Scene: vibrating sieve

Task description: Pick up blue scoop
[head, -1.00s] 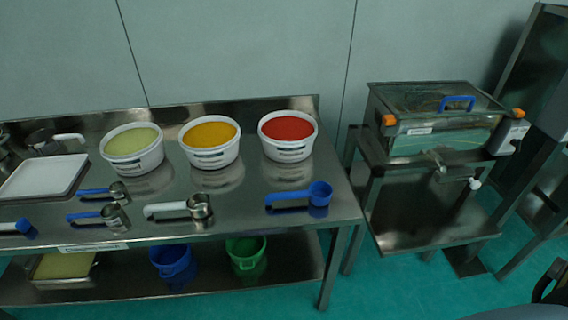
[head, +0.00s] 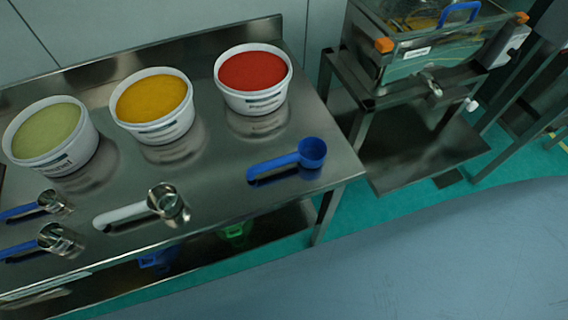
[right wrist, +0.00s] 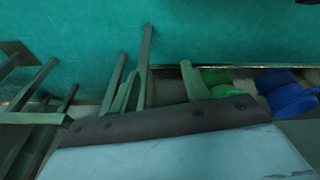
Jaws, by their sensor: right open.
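The blue scoop (head: 311,153) lies on the steel table (head: 225,205) near its right end, in front of the red-filled tub. Its round cup is at the right and its handle points left. Nothing holds it. In the right wrist view only a dark sliver of my right gripper (right wrist: 306,2) shows at the top right edge, with nothing seen in it. That view looks at the floor and table legs, and the scoop is not in it. My left gripper is not in view.
Tubs of red (head: 253,78), yellow (head: 153,105) and green (head: 50,135) powder stand behind. Left of the scoop lies a white-handled metal scoop (head: 168,203), then blue-handled metal scoops (head: 55,240). The sieve machine (head: 430,50) stands right, on its own stand. Buckets (right wrist: 290,97) sit on the lower shelf.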

